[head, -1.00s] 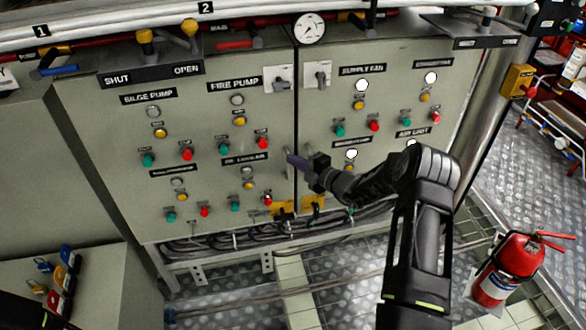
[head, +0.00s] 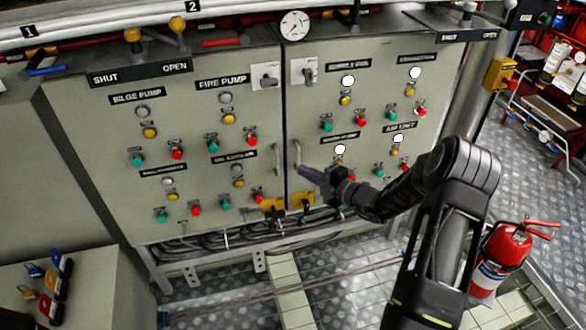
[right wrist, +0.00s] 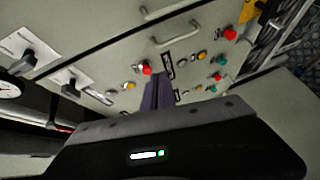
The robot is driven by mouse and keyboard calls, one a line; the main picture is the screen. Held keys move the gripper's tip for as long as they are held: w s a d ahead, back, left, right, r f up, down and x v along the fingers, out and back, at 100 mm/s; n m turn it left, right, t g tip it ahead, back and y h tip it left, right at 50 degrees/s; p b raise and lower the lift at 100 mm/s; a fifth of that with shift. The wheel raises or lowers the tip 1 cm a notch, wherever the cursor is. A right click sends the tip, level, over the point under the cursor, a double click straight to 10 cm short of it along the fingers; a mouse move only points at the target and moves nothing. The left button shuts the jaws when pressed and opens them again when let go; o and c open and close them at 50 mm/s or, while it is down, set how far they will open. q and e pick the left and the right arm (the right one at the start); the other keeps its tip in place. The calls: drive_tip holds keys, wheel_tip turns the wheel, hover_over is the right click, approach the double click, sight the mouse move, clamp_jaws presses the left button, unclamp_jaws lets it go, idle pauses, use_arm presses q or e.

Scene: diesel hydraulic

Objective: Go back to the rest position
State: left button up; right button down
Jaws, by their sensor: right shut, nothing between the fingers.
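My right arm comes in from the lower right of the head view. Its gripper (head: 308,175) is in front of the right cabinet door, just right of the door handles (head: 296,156). The fingers are closed together and hold nothing. In the right wrist view the closed fingers (right wrist: 156,94) point at the grey panel with its coloured buttons. I cannot tell how far the fingertips are from the panel. My left gripper does not show in the head view.
The control cabinet (head: 215,120) carries buttons, lamps and two rotary switches. Pipes and valve handles run above it. A red fire extinguisher (head: 500,258) stands at the right, near my arm. A grey box with padlocks (head: 52,285) is at the lower left. Open floor lies beyond the cabinet's right side.

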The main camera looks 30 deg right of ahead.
drive_tip(key=shift+s+d, duration=0.25)
drive_tip(key=shift+s, duration=0.4)
drive_tip(key=shift+r, duration=0.1)
